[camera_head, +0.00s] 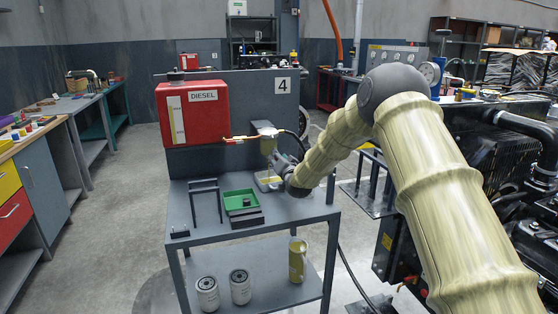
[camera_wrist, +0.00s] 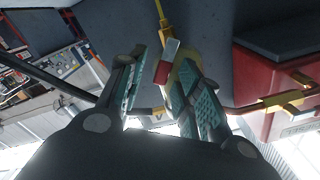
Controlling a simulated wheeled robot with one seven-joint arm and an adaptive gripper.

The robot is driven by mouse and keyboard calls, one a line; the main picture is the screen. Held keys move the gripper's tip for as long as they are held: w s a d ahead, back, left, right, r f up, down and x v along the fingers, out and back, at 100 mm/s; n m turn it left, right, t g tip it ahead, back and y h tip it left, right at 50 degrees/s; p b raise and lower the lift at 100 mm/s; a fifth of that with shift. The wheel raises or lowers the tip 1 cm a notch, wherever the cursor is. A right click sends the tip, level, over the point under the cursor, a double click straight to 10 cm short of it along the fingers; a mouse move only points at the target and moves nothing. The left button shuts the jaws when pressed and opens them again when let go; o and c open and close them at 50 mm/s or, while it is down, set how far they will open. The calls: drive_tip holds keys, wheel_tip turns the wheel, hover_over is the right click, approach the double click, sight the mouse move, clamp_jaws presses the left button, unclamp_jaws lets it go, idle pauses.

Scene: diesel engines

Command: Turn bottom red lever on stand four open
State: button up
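Stand four carries a red diesel tank (camera_head: 193,112) and a "4" sign (camera_head: 283,85). A brass-coloured pipe with a small reddish fitting (camera_head: 233,140) runs from the tank towards the upright's middle. My gripper (camera_head: 275,161) is at the right of this pipe, in front of the panel, and partly hides what is there. In the wrist view my gripper (camera_wrist: 160,92) has its two fingers apart. A small red lever end (camera_wrist: 162,72) with a light grey part shows between them, closer to the right finger. Whether it touches that finger I cannot tell.
The grey stand table (camera_head: 215,247) holds a green tray (camera_head: 241,200) and a black frame (camera_head: 205,188). White filters (camera_head: 240,286) and a yellowish canister (camera_head: 297,260) stand on the lower shelf. A black engine (camera_head: 490,160) is at right. Floor at left is clear.

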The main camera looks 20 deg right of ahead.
drive_tip(key=shift+s, duration=0.1)
drive_tip(key=s, duration=0.7)
drive_tip(key=shift+s+d, duration=0.2)
drive_tip(key=shift+s, duration=0.2)
idle(6.8)
